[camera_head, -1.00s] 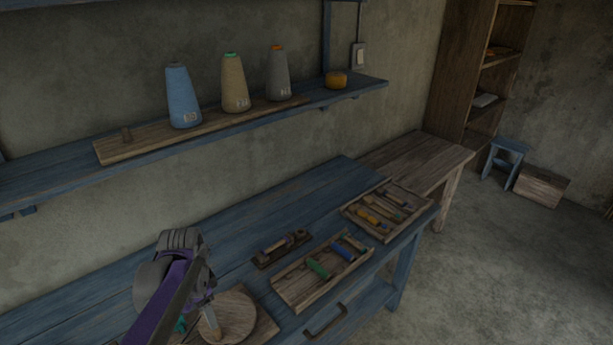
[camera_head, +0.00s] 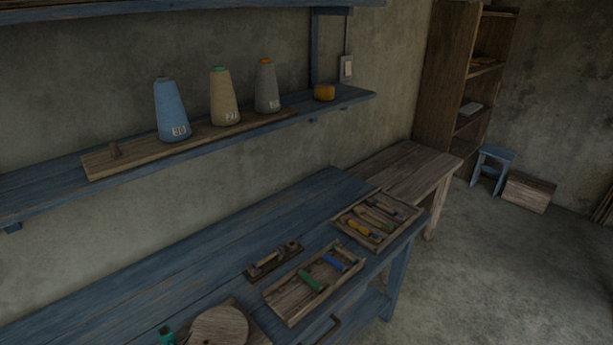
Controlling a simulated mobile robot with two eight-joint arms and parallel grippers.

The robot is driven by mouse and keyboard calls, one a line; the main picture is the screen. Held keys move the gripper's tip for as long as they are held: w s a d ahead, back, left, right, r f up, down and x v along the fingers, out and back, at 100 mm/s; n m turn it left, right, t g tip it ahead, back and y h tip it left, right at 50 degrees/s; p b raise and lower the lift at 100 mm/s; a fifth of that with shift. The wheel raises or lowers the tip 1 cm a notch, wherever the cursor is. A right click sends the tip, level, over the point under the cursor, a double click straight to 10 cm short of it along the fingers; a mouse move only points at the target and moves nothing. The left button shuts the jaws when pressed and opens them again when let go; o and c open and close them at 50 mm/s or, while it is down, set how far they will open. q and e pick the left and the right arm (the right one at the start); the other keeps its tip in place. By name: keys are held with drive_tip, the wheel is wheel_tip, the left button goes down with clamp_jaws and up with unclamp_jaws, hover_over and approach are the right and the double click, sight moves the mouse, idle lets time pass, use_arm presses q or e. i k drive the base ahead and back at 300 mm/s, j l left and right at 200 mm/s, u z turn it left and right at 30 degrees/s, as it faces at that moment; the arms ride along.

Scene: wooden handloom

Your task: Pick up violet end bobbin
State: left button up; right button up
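I cannot clearly pick out a violet bobbin at this size. A small dark wooden holder (camera_head: 262,270) on the blue workbench carries a slim piece (camera_head: 280,255) with a faint purplish tint, which may be it. The near wooden tray (camera_head: 290,303), to its right, holds a green bobbin (camera_head: 311,282) and a blue bobbin (camera_head: 335,263). The far tray (camera_head: 346,231) holds several small pieces, one of them yellow-orange (camera_head: 359,228). Neither of my grippers is in view.
A round wooden disc (camera_head: 220,328) and a teal piece (camera_head: 166,335) are at the bottom edge. The blue shelf (camera_head: 50,190) above the bench bears blue (camera_head: 171,110), tan (camera_head: 223,98) and grey (camera_head: 267,88) cones. The bench's left part (camera_head: 120,300) is clear.

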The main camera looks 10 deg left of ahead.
sight(277, 252)
drive_tip(key=u, duration=0.6)
drive_tip(key=i+l+u, duration=0.1)
drive_tip(key=u, duration=0.35)
drive_tip(key=i+l+u, duration=0.1)
drive_tip(key=l+u, duration=0.15)
drive_tip(key=u, duration=0.25)
drive_tip(key=l+u, duration=0.2)
drive_tip(key=u, duration=0.25)
drive_tip(key=l+u, duration=0.3)
drive_tip(key=l, duration=0.2)
drive_tip(key=l+u, duration=0.3)
drive_tip(key=l, duration=0.25)
drive_tip(key=k+l, duration=0.1)
drive_tip(key=l, duration=0.4)
drive_tip(key=l+u, duration=0.1)
drive_tip(key=l, duration=0.4)
drive_tip(key=i+j, duration=0.1)
drive_tip(key=j, duration=0.4)
drive_tip(key=i, duration=0.05)
